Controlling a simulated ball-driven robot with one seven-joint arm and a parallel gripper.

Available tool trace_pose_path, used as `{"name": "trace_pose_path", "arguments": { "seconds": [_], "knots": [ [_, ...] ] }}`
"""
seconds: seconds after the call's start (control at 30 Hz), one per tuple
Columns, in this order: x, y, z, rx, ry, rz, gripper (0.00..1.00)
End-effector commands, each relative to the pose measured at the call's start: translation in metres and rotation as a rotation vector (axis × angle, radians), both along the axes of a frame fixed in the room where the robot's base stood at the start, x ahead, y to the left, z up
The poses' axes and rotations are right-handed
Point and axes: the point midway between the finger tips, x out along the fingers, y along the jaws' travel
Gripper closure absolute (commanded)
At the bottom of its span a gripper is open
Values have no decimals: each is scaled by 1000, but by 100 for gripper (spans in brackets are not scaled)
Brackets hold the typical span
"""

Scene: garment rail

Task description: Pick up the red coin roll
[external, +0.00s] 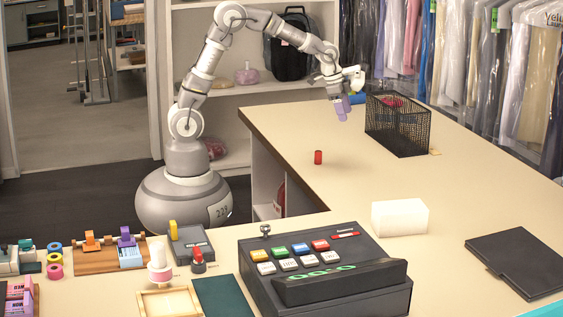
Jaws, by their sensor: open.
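The red coin roll (318,157) stands upright on the beige counter, near the counter's left edge. It is small and nothing touches it. My gripper (342,108) is above the counter, higher in the picture and a little right of the coin roll. Its purple fingers point down and are open. I see nothing held between them, though they are small in this view. The gripper is clearly apart from the coin roll.
A black mesh basket (398,125) with something red in it stands right of my gripper. A white block (400,217), a black cash register (325,270) and a black folder (518,262) lie nearer the camera. The counter (350,180) around the coin roll is clear.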

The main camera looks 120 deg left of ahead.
Motion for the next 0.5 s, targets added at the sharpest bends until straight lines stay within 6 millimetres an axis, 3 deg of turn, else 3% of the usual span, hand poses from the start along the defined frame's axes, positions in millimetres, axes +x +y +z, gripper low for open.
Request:
{"name": "trace_pose_path", "arguments": {
  "seconds": [0.03,0.1,0.2,0.3,0.5],
  "knots": [
    [-27,18,-33,-50,75,21,42],
    [-60,32,-70,-113,154,29,42],
    [-92,40,-102,-175,218,33,42],
    [-104,42,-121,-202,242,34,42],
    [-104,41,-146,-203,243,33,42]
  ]
}}
